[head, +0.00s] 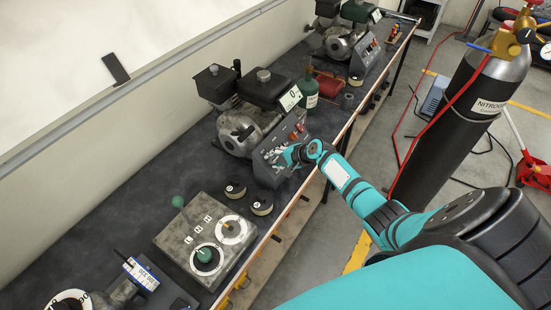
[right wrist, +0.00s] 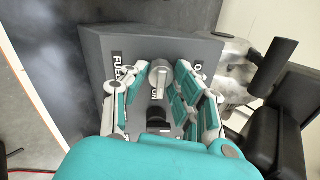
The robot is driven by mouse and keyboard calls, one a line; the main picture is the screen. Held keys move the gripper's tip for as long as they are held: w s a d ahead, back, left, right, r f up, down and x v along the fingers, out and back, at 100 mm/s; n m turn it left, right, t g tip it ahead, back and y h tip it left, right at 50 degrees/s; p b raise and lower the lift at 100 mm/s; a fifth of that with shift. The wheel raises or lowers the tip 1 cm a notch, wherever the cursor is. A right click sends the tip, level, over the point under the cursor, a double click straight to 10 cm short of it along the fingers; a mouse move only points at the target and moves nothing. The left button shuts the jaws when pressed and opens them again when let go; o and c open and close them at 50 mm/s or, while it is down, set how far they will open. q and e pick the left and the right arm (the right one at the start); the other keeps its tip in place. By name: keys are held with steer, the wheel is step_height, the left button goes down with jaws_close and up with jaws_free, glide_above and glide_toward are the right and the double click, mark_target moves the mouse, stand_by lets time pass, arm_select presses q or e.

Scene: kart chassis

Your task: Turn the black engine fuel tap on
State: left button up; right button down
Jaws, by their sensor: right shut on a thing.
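The black engine (head: 262,88) stands on the dark bench, with a sloped grey control panel (head: 268,165) facing the bench's front edge. My right gripper (head: 297,154) is at this panel. In the right wrist view, the panel (right wrist: 95,50) carries a "FUEL" label (right wrist: 118,65) and a partly covered label on the other side. A light-metal fuel tap (right wrist: 160,80) sits between the fingers of my right gripper (right wrist: 161,76), which is shut on it. My left gripper is not in view.
A green bottle (head: 307,92) stands right of the engine. Another engine (head: 340,42) stands farther along. A black nitrogen cylinder (head: 450,130) stands on the floor beside my right arm.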

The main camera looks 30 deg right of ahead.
stand_by(0.3)
steer(key=c, duration=1)
jaws_free()
steer(key=shift+c, duration=0.2)
steer(key=v, duration=1.2)
